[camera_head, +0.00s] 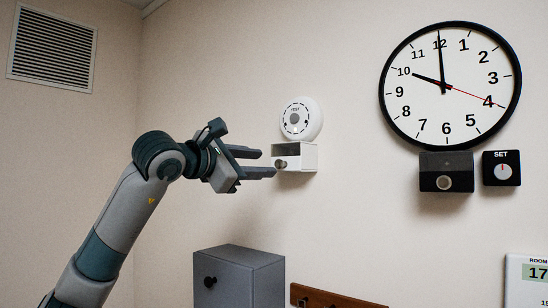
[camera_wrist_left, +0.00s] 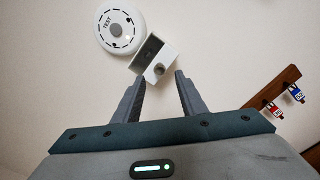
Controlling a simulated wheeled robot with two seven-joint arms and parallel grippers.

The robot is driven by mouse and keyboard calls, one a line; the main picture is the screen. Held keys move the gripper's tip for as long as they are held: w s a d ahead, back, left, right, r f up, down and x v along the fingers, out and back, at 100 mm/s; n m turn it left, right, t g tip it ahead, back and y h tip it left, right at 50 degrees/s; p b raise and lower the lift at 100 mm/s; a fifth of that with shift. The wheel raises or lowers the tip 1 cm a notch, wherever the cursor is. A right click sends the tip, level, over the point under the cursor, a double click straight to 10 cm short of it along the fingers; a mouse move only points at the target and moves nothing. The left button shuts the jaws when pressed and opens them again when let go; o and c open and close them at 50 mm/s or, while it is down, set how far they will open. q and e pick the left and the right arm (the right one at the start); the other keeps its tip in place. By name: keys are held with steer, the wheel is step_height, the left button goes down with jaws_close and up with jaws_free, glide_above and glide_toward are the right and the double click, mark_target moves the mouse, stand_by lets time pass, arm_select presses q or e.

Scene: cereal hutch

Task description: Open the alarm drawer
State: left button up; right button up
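The alarm drawer (camera_head: 306,158) is in a small white box on the wall, just below the round white alarm marked TEST (camera_head: 301,118). A dark section shows in the box's upper front; I cannot tell whether the drawer is pulled out at all. Its round grey knob (camera_head: 281,164) also shows in the left wrist view (camera_wrist_left: 159,69). My left gripper (camera_head: 269,163) is open, its fingers pointing at the box. In the left wrist view the knob lies just beyond the gap between the fingertips (camera_wrist_left: 158,77), and neither finger visibly grips it. My right gripper is out of view.
A large clock (camera_head: 450,85) hangs at the right, with a black box (camera_head: 446,172) and a SET dial (camera_head: 502,169) below. A grey cabinet (camera_head: 238,277) and a wooden key rack (camera_head: 335,299) are lower down. The wall around the alarm is clear.

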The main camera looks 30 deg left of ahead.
mark_target(277, 164)
arm_select(q)
steer(key=w, duration=0.2)
steer(key=w+p, duration=0.1)
steer(key=w, duration=0.1)
steer(key=w+p, duration=0.1)
steer(key=w, duration=0.1)
steer(key=shift+d, duration=0.25)
steer(key=shift+c, duration=0.7)
